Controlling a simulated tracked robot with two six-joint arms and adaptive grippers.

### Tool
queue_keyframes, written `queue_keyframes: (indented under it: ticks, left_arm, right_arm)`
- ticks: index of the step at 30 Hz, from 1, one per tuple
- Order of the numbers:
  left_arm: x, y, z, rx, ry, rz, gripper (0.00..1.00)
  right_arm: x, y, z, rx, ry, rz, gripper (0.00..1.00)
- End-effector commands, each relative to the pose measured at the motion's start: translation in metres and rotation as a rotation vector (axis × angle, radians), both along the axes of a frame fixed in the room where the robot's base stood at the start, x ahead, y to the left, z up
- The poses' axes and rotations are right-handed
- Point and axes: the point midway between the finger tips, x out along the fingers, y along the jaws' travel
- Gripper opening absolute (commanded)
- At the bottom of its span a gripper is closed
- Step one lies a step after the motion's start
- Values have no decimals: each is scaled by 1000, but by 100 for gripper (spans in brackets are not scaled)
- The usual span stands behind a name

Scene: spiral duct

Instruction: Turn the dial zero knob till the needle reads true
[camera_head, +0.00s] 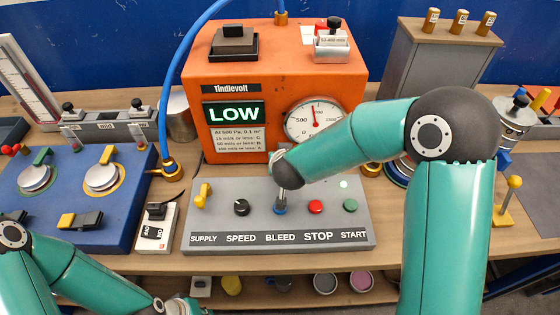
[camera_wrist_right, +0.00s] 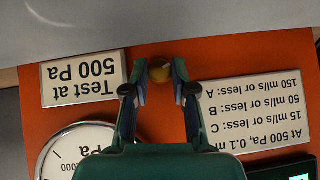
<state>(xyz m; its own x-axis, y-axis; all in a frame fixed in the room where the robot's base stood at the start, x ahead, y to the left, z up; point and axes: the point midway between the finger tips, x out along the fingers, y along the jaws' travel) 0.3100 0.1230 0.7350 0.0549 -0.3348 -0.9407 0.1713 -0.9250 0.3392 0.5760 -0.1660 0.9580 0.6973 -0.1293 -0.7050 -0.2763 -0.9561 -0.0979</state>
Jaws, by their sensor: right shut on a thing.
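The round white dial (camera_head: 315,121) is on the front of the orange Tindlevolt box (camera_head: 275,88). Its red needle points about straight up; its exact reading is too small to tell. Part of the dial shows in the right wrist view (camera_wrist_right: 72,150). A small brass knob (camera_wrist_right: 160,70) is on the orange face between two white labels. My right gripper (camera_wrist_right: 160,80) is shut on this knob, one finger on each side. In the head view my right forearm hides the knob and most of that gripper. My left gripper (camera_head: 178,305) is low at the bottom edge, partly cut off.
A grey panel (camera_head: 280,222) with a switch, knobs and buttons stands in front of the box. A blue unit (camera_head: 75,200) is at left, with a blue hose (camera_head: 163,85) beside it. A grey cabinet (camera_head: 430,75) stands at back right.

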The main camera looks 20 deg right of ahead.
Motion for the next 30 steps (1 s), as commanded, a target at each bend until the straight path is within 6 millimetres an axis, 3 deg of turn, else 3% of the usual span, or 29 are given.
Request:
queue_keyframes:
  ticks: [21, 30]
  left_arm:
    - [0, 0, -143, 0, 0, 0, 0]
    - [0, 0, -178, 0, 0, 0, 0]
  right_arm:
    - [-1, -8, -12, 482, -146, -3, 0]
    - [-2, -9, -9, 589, -172, -3, 0]
